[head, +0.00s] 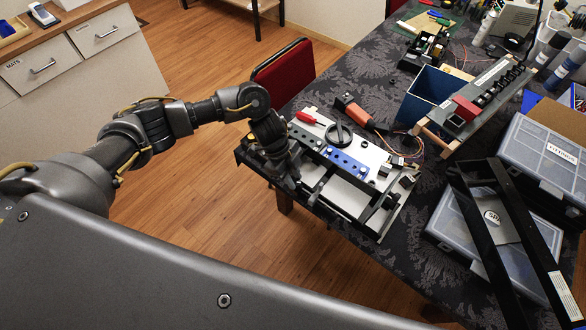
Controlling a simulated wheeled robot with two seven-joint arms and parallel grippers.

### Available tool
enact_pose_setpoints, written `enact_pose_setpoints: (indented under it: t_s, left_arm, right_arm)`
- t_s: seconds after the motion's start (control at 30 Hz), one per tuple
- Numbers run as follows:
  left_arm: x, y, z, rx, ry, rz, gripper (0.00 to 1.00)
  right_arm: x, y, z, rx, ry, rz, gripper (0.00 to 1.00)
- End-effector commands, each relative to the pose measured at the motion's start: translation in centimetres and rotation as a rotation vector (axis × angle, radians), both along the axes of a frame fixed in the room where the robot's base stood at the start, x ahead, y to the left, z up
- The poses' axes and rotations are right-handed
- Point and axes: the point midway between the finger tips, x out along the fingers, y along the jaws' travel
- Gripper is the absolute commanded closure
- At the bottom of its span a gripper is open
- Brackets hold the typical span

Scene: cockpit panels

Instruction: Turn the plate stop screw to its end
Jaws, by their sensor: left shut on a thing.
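The panel device (355,205) lies on the near left corner of the table. My left arm comes in from the left and bends down to the device's left end. My left gripper (288,178) is there, low against that end, shut on a small part that looks to be the plate stop screw. The screw itself is hidden by the gripper, so its turn cannot be seen. My right gripper is not in view.
A blue bin (432,95), a rail with black blocks and clear-lidded cases (545,150) fill the right. A red chair (284,72) stands behind my left arm.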

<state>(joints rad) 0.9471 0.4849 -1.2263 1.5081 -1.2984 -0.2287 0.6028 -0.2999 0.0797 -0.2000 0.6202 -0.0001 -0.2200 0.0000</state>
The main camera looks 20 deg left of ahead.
Motion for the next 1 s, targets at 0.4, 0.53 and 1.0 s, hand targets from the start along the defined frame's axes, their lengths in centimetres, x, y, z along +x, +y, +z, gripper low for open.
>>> enact_pose_setpoints:
  t_s: [0.4, 0.53, 1.0]
  left_arm:
    - [-0.6, 0.0, 0.8, -0.001, 0.003, 0.401, 0.98]
    - [-0.7, -0.1, 0.8, 0.0, 0.002, 0.525, 0.98]
    - [-1.0, -0.3, 0.3, -0.002, 0.001, 0.946, 0.98]
  right_arm:
    - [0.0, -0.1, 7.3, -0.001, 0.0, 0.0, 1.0]
    - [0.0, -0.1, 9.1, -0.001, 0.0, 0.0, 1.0]
    - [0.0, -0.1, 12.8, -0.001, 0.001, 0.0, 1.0]
